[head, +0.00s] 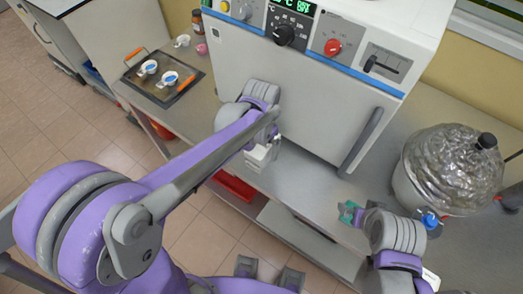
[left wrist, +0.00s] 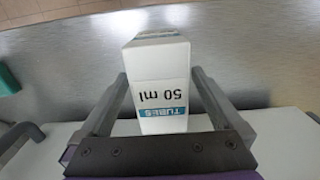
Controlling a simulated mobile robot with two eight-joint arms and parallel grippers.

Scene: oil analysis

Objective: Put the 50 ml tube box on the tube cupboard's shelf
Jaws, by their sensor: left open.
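The 50 ml tube box (left wrist: 162,84) is a white carton with a teal band and "50 ml" lettering, upside down in the left wrist view. It lies between the two spread fingers of my left gripper (left wrist: 165,100), which is open, with a gap showing beside the box. In the head view, the white box (head: 262,155) shows partly below my left wrist, in front of the large oven. My right gripper (head: 352,213) is at the lower right, near the bench's front edge; its jaws are not clear. I cannot identify the tube cupboard's shelf in these views.
A large white oven (head: 300,95) with dials and a door handle stands on the grey bench (head: 300,180). A dark tray (head: 180,92) with two small white cups is at the back left. A red tray (head: 235,187) is below the bench.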

